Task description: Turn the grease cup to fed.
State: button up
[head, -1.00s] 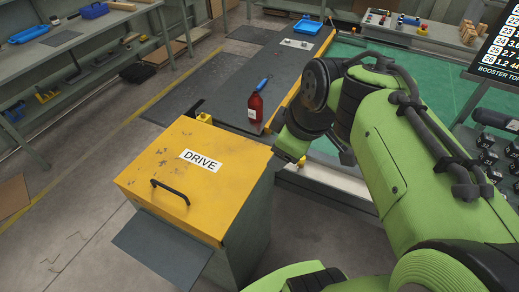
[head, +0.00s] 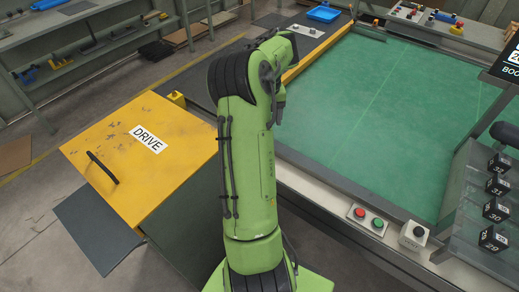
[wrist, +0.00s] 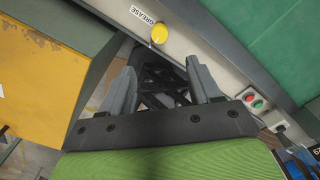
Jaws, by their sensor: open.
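The grease cup shows in the wrist view as a round yellow knob (wrist: 159,34) on a pale grey rail, beside a white GREASE label (wrist: 146,15). My gripper (wrist: 160,64) is open and empty, its two grey fingers apart with the cup beyond and between the tips. It does not touch the cup. In the head view my green arm stands across the middle and hides the cup; I cannot make out the fingers there. I cannot tell which way the cup is set.
The yellow DRIVE cabinet (head: 135,165) with its black handle stands left of my arm. The green table bed (head: 385,120) lies to the right. A box with red and green buttons (head: 367,219) and a grey box with a black knob (head: 413,236) sit on its front rail.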

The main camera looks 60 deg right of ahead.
notch_tip(320, 180, down, 15)
jog(key=b, duration=0.3)
jog(key=shift+r+b, duration=0.2)
jog(key=shift+b, duration=0.2)
jog(key=c, duration=1)
jog(key=shift+c, duration=0.2)
jog(key=shift+m, duration=0.3)
